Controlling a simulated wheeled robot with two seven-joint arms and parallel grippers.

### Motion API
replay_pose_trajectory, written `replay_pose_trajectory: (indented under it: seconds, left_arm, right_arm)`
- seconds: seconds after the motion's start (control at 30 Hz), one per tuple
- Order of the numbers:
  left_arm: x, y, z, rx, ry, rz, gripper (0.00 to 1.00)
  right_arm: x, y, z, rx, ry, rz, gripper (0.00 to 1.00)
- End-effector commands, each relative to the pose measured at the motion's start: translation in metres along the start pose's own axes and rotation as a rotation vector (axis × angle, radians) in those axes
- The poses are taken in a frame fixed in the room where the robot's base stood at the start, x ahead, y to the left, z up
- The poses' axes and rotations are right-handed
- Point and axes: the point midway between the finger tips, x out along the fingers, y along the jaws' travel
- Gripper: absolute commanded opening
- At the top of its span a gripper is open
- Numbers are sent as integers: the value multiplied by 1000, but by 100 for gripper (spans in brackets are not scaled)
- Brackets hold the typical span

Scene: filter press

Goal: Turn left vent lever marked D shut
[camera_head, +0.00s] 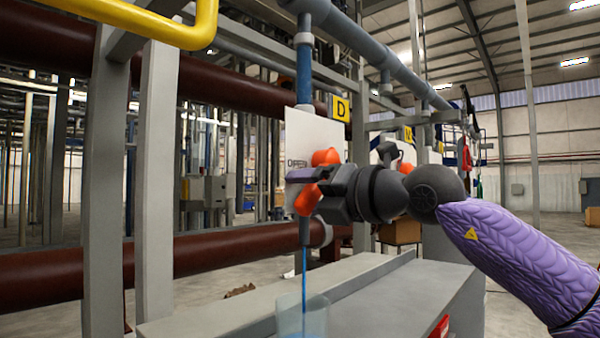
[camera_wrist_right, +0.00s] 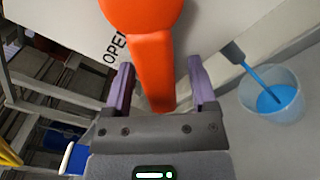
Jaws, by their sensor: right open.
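An orange vent lever (camera_head: 306,199) stands in front of a white panel (camera_head: 300,135) beside the yellow D sign (camera_head: 341,109). Its round hub and arm also show in the wrist view (camera_wrist_right: 150,45). My right gripper (camera_head: 303,178) is at the lever, partly covering it. In the wrist view its two purple fingers (camera_wrist_right: 160,78) are apart, one on each side of the lever arm; contact cannot be told. Blue liquid runs from the spout (camera_head: 304,232) into a clear cup (camera_head: 303,318), which holds blue liquid in the wrist view. My left gripper is not in view.
A grey ledge (camera_head: 390,305) lies below the lever. A blue-grey pipe (camera_head: 304,70) comes down from above. Grey posts (camera_head: 155,170) stand at the left, with dark red pipes (camera_head: 215,250) behind. Another panel with a yellow sign (camera_head: 405,134) stands farther back.

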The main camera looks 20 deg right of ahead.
Motion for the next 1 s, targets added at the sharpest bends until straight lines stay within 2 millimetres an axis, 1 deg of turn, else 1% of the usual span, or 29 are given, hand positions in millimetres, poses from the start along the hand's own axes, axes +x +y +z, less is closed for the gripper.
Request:
replay_pose_trajectory:
  seconds: [0.03, 0.13, 0.37, 0.47, 0.5, 0.57, 0.6, 0.67, 0.7, 0.73, 1.0]
  left_arm:
    - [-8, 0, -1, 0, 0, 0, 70]
    - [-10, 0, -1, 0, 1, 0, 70]
    - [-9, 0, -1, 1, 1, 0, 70]
    - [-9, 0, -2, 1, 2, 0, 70]
    - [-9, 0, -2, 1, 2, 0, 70]
    - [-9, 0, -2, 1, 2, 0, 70]
    - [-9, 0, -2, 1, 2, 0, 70]
    - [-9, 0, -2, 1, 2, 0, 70]
    - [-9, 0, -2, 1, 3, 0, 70]
    - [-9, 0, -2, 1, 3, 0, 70]
    - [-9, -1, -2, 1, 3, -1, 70]
  right_arm:
    - [6, 3, 3, 1, 2, -1, 74]
    - [14, 1, 1, 0, 1, 0, 74]
    - [15, 0, -1, 0, 0, 1, 74]
    - [15, 0, -1, 0, 0, 1, 54]
    - [15, 0, -1, 0, 0, 1, 46]
    - [15, 0, -1, 0, 0, 1, 33]
    - [15, 0, -1, 0, 0, 1, 25]
    - [15, 0, -1, 0, 0, 2, 12]
    - [15, 0, -1, 0, 0, 2, 4]
    - [15, 0, -1, 0, 0, 2, 0]
    - [15, 0, -1, 0, 0, 2, 0]
